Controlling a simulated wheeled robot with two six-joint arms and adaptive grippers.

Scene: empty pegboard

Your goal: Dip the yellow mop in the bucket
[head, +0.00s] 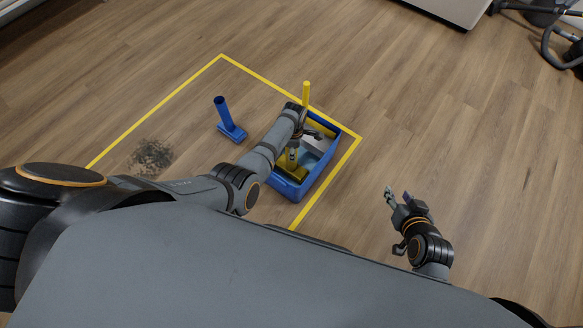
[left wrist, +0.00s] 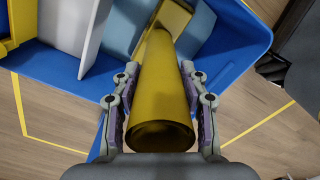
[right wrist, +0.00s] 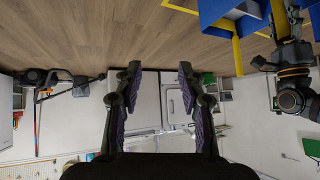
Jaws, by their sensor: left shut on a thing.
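The yellow mop (head: 291,171) stands with its head inside the blue bucket (head: 296,192); how deep it sits is hard to tell. My left gripper (head: 294,148) is over the bucket. In the left wrist view, its fingers (left wrist: 160,88) are shut on the sides of the mop's yellow handle (left wrist: 166,85), and the mop's head (left wrist: 173,17) shows beyond it, within the bucket's blue wall (left wrist: 235,55). My forearm and gripper hide part of the bucket. My right gripper (head: 398,191) is open and empty, right of the bucket and apart from it.
A blue mop (head: 224,112) stands on the floor left of the bucket. A dark dirt patch (head: 151,157) lies further left. Yellow tape (head: 180,86) outlines the floor area. A yellow pole (head: 306,94) rises at the bucket's far end.

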